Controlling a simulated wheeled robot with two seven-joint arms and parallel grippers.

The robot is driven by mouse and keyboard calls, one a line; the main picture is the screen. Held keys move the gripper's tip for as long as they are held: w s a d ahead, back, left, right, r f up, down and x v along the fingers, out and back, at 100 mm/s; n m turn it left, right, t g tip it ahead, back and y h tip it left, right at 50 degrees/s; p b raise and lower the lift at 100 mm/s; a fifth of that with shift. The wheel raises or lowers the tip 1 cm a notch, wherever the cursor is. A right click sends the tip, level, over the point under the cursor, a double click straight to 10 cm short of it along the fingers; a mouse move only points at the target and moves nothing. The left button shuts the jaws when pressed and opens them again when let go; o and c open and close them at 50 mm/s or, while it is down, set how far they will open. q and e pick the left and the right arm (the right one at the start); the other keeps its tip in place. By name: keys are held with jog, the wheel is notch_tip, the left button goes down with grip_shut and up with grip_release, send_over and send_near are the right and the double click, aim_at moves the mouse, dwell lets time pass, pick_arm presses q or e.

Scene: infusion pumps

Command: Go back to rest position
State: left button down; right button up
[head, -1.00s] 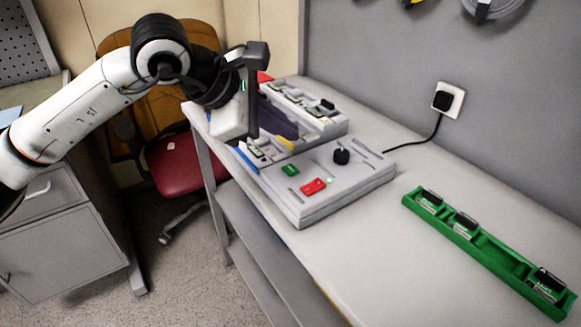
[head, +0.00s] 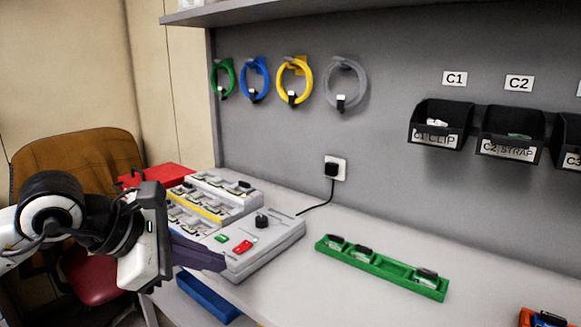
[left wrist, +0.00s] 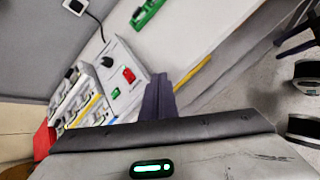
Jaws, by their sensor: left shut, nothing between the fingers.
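My left gripper (head: 200,250) is shut and empty at the lower left of the head view, its dark fingers in front of the near left side of the grey control box. In the left wrist view its closed fingers (left wrist: 158,98) point up the picture, apart from anything. The grey control box (head: 268,253) has a black knob, a red switch and a green button, and stands on the table; it also shows in the left wrist view (left wrist: 122,60).
A stepped rack (head: 232,199) stands behind the control box. A green tray (head: 385,268) with several dark-clipped parts lies on the table. A blue bin (head: 207,297) sits below the table edge. Coloured tubing coils (head: 295,78) and black bins (head: 440,125) hang on the wall.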

pick_arm(q)
jog(key=s+d+n+g+h, duration=0.2)
jog(key=s+d+n+h, duration=0.2)
jog(key=d+h, duration=0.25)
jog(key=s+d+n+g+h, duration=0.1)
jog(key=s+d+n+h, duration=0.35)
jog(key=d, duration=0.35)
jog(key=w+a+f+n+t+y, duration=0.3)
jog(key=a+f+n+t+y, duration=0.45)
jog(key=n, duration=0.75)
jog(key=w+a+f+n+t+y, duration=0.2)
jog(key=a+f+n+t, duration=0.3)
jog(key=f+n, duration=0.7)
jog(key=s+a+f+n+g+y, duration=0.2)
jog(key=s+f+n+g, duration=0.2)
jog(key=s+f+n, duration=0.3)
jog(key=s+a+f+n+g+y, duration=0.3)
jog(key=s+f+n, duration=0.4)
jog(key=s+f, duration=0.4)
notch_tip(320, 180, down, 5)
jog(key=shift+s+g, duration=0.35)
jog(key=shift+s, duration=0.05)
pick_arm(e)
jog(key=shift+w+d+r, duration=0.1)
jog(key=shift+w+r, duration=0.05)
jog(key=shift+w, duration=0.45)
jog(key=shift+w+d+r, duration=0.1)
jog(key=shift+w, duration=0.45)
